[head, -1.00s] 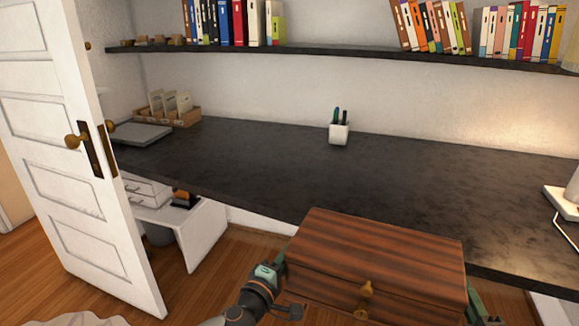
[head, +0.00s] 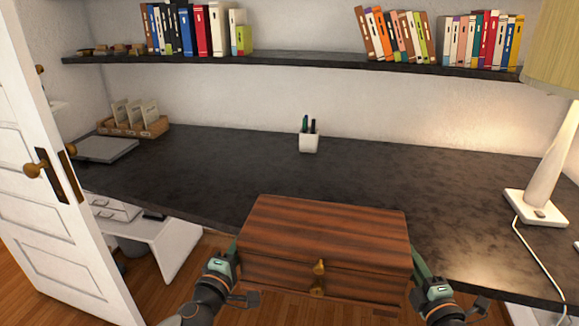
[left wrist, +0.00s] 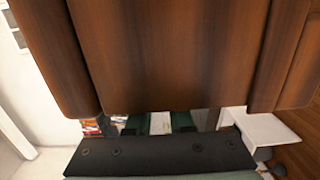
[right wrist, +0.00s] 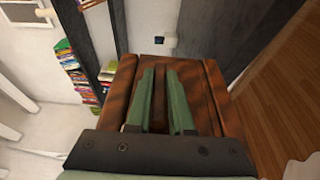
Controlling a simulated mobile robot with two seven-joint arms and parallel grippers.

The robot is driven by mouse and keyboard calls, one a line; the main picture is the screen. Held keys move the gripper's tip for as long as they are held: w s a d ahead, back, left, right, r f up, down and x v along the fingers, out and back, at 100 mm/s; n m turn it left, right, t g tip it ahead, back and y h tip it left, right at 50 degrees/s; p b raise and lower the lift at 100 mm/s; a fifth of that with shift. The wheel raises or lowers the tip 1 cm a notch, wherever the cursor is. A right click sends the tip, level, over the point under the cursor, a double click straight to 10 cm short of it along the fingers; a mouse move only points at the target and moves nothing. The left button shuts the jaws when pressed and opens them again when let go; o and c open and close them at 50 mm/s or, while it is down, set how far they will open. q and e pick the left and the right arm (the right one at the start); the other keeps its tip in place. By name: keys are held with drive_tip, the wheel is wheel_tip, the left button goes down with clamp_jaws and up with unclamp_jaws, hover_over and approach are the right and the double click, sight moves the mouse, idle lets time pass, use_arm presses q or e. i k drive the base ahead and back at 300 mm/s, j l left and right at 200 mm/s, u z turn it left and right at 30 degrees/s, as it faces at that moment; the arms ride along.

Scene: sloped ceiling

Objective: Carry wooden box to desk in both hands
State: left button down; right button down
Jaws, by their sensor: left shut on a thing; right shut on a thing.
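The wooden box (head: 325,232), dark striped wood with brass knobs on its front, is held level between my two grippers at the desk's front edge. Its back part overlaps the dark desk (head: 230,165) in the head view; I cannot tell if it touches. My left gripper (head: 236,248) is shut on the box's left side; the box (left wrist: 180,55) fills the top of the left wrist view. My right gripper (head: 418,262) is shut on the right side; in the right wrist view its green fingers (right wrist: 160,105) lie against the box (right wrist: 120,92).
A white pen cup (head: 309,142) stands mid-desk. A white lamp (head: 540,195) with a cord is at right. A grey laptop-like slab (head: 105,149) and a wooden file holder (head: 135,125) are at left. A book shelf (head: 290,60) hangs above. An open white door (head: 50,220) is at left.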

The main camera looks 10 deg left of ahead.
sight(344, 194)
drive_tip(key=i+l, duration=0.15)
drive_tip(key=i, duration=0.5)
drive_tip(key=i+l, duration=0.1)
drive_tip(key=i, duration=0.6)
